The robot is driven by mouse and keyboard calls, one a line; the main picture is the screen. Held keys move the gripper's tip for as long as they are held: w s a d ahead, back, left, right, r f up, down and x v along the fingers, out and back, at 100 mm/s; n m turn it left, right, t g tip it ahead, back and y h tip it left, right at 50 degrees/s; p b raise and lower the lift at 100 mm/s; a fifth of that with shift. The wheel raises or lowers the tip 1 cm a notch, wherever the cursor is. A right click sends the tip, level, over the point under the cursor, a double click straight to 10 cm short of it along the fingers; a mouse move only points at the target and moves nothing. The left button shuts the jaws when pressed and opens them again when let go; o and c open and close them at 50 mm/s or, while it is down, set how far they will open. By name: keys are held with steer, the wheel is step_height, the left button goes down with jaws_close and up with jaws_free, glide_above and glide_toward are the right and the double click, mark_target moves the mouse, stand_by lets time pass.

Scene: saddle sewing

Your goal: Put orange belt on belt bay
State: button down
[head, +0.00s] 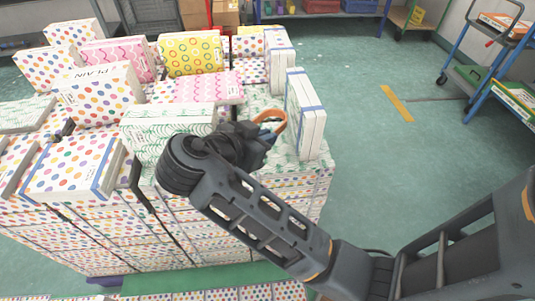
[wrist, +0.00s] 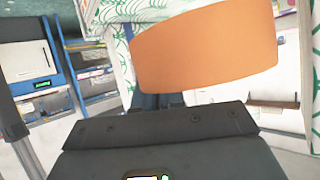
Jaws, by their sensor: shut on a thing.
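The orange belt (head: 280,121) is a small looped band at the end of my arm, above the box stack in the head view. In the wrist view the orange belt (wrist: 205,48) is large and close, a curved band across the upper middle. My gripper (head: 268,126) is shut on it; the fingers are mostly hidden by the wrist in the head view. In the wrist view my gripper (wrist: 155,103) shows its dark body below the belt. I cannot tell which place is the belt bay.
A large stack of patterned boxes (head: 195,90) fills the left and middle. An upright white box with a blue band (head: 305,115) stands close right of my gripper. Green floor (head: 400,150) is clear to the right. A blue trolley (head: 490,65) stands at the far right.

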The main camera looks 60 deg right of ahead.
steer(key=d+f, duration=0.1)
steer(key=w+d+f, duration=0.1)
steer(key=d, duration=0.1)
steer(key=shift+w+d+f, duration=0.1)
steer(key=shift+d+f, duration=0.05)
steer(key=shift+d, duration=0.15)
steer(key=shift+f, duration=1.95)
steer(key=c, duration=1.2)
jaws_free()
